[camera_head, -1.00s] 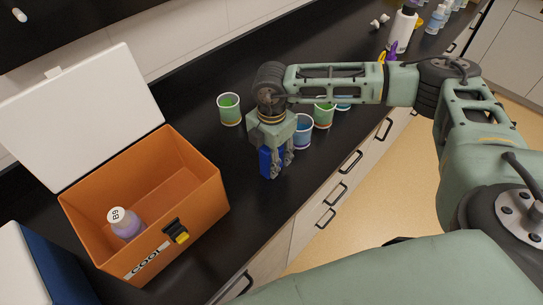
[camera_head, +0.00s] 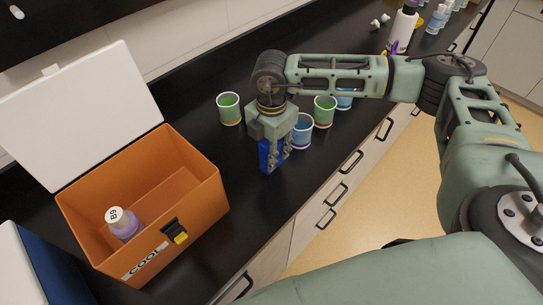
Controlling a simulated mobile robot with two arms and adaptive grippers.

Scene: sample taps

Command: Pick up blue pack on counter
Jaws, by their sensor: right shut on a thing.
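The blue pack (camera_head: 265,155) is between the fingers of my right gripper (camera_head: 277,158), which points down over the black counter (camera_head: 225,165). The gripper is shut on the pack, and its fingers hide part of it. I cannot tell whether the pack's lower end touches the counter. My left gripper is not in view.
An open orange cooler box (camera_head: 195,205) at the left holds a bottle with purple liquid (camera_head: 123,225). Several cups of green or blue liquid, such as a green one (camera_head: 229,108), stand around the gripper. Bottles (camera_head: 402,30) stand at the back right.

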